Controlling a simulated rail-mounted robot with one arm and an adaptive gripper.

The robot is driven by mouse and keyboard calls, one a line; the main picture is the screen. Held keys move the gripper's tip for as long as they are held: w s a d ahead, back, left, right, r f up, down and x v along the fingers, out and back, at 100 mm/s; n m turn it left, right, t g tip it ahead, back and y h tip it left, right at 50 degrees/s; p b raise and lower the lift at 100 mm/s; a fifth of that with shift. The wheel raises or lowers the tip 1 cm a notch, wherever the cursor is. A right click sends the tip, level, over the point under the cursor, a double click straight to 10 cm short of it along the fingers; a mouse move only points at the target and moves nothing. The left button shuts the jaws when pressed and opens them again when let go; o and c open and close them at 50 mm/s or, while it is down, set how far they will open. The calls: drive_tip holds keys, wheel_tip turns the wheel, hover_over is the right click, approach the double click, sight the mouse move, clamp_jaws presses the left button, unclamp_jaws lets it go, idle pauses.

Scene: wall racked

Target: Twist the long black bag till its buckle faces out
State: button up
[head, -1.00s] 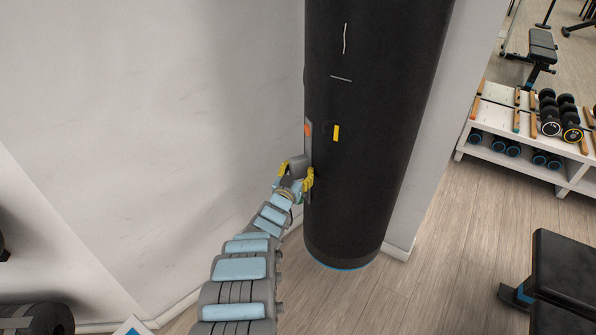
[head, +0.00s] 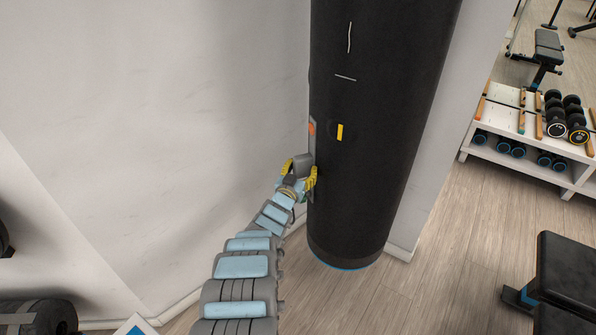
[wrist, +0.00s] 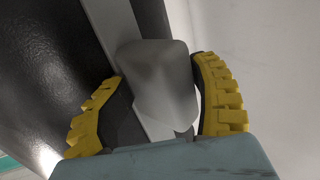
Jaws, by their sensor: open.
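The long black bag (head: 380,130) hangs upright close to the wall, with a small yellow tab and thin pale marks on its front. A grey strap with an orange spot (head: 312,128) runs along its left edge, turned toward the left wall. My gripper (head: 303,172) is at this left edge, low on the strap. In the wrist view my gripper's yellow-padded fingers (wrist: 160,100) are open on either side of a grey block on the strap, apparently the buckle (wrist: 157,80). I cannot tell whether either finger touches it. The bag's far side is hidden.
The pale wall (head: 160,120) is close on the left of the bag and gripper. A white rack (head: 490,155) with dumbbells stands at the right. A black bench (head: 565,275) is at the lower right. Wood floor (head: 440,250) between them is clear.

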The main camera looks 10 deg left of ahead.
drive_tip(key=shift+d+f+h, duration=0.1)
drive_tip(key=shift+d+h, duration=0.2)
drive_tip(key=shift+d, duration=0.55)
drive_tip(key=shift+s, duration=0.4)
drive_tip(key=shift+s+r, duration=0.2)
drive_tip(key=shift+s, duration=0.35)
drive_tip(key=shift+s+a+r, duration=0.15)
drive_tip(key=shift+s+r, duration=0.05)
drive_tip(key=shift+s, duration=0.2)
drive_tip(key=shift+s+a+f, duration=0.15)
drive_tip(key=shift+s+a, duration=0.35)
drive_tip(key=shift+s, duration=0.25)
drive_tip(key=shift+s+a, duration=0.35)
drive_tip(key=shift+s, duration=0.3)
drive_tip(key=s+a, duration=0.1)
drive_tip(key=s, duration=0.5)
drive_tip(key=shift+s+a, duration=0.15)
drive_tip(key=shift+a, duration=0.15)
drive_tip(key=shift+f, duration=0.1)
